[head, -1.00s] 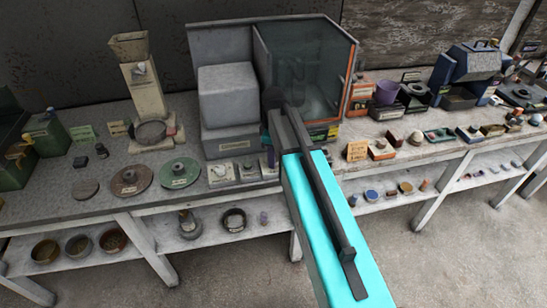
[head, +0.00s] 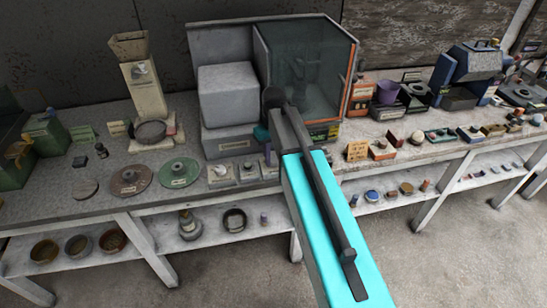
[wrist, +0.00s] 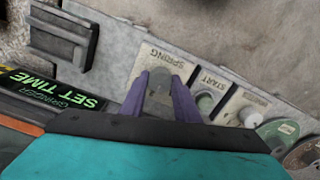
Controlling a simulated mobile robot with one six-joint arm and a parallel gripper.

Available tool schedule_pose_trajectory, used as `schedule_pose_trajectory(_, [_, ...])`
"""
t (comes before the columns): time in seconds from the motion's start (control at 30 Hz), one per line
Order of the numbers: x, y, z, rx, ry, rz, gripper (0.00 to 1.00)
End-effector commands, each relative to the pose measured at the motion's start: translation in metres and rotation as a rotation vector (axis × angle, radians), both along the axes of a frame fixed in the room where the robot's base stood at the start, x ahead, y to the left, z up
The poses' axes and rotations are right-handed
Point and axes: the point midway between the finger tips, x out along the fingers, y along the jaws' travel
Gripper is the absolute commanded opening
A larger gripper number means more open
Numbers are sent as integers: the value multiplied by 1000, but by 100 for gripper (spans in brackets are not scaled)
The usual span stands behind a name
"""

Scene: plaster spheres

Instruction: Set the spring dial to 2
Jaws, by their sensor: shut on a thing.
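The spring dial (wrist: 165,84) sits on a pale plate marked SPRING, upside down in the wrist view. My gripper (wrist: 164,80) has its two purple fingers on either side of the dial, shut on it. The fingers and dark palm hide part of the dial, and I cannot read its setting. In the head view my arm covers most of this spot.
Beside the dial are a plate marked START with a round button (wrist: 205,101) and another knob (wrist: 249,116). A green-lettered SET TIME display (wrist: 55,90) lies on the other side. The glass-fronted cabinet (head: 310,70) stands close behind my arm.

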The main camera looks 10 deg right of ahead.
Motion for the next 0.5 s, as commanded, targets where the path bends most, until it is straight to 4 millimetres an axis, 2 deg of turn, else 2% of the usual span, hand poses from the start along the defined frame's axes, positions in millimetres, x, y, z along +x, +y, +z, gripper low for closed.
schedule_pose_trajectory(0.2, [0, 1, 1, 2, -1, -100, 6])
schedule_pose_trajectory(0.5, [0, 1, 1, 3, -1, -141, 6])
